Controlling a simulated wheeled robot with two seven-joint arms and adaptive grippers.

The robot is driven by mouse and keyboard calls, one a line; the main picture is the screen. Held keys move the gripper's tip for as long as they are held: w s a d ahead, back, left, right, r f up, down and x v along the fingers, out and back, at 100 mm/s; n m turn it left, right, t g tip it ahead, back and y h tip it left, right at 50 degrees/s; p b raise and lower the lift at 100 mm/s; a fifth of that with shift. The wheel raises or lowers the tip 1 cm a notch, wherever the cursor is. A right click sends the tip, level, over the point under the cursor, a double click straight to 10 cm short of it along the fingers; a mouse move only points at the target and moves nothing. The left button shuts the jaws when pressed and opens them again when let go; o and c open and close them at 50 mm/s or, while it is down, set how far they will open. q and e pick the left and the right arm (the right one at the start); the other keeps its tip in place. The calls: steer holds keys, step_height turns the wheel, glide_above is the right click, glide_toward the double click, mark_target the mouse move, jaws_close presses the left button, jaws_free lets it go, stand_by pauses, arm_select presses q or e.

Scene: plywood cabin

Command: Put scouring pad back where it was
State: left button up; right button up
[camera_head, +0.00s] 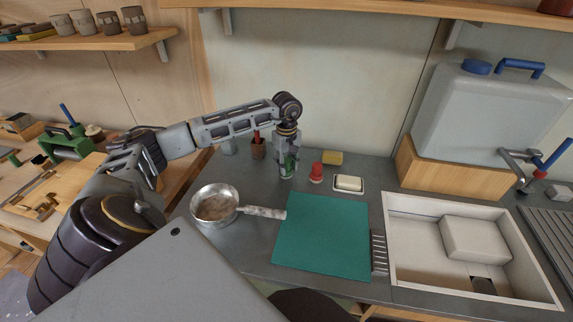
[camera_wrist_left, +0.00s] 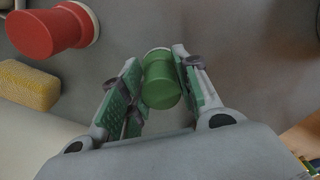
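No item in view is clearly a scouring pad; the closest is a yellow sponge-like block (camera_head: 332,158) at the back of the counter, also at the left of the wrist view (camera_wrist_left: 28,86). My left gripper (camera_head: 287,170) points down behind the cutting board. In the wrist view its fingers (camera_wrist_left: 160,72) straddle a green cylinder with a pale base (camera_wrist_left: 161,82), with little or no gap on either side. I cannot tell whether they press on it. A red cylinder (camera_head: 316,172) stands to its right in the head view. My right gripper is not in view.
A teal cutting board (camera_head: 322,236) lies mid-counter, with a saucepan (camera_head: 214,204) to its left. A soap dish (camera_head: 349,184) sits behind it. A sink (camera_head: 405,270) holding a pale block (camera_head: 475,239) is to its right. A water container (camera_head: 490,115) stands at the back right.

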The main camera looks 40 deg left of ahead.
mark_target(286, 161)
arm_select(q)
steer(key=shift+o, duration=1.2)
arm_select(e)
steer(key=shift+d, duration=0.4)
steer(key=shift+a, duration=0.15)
arm_select(q)
steer(key=shift+r, duration=0.4)
step_height(286, 161, up, 10)
steer(key=shift+f, duration=0.1)
steer(key=shift+r, duration=0.85)
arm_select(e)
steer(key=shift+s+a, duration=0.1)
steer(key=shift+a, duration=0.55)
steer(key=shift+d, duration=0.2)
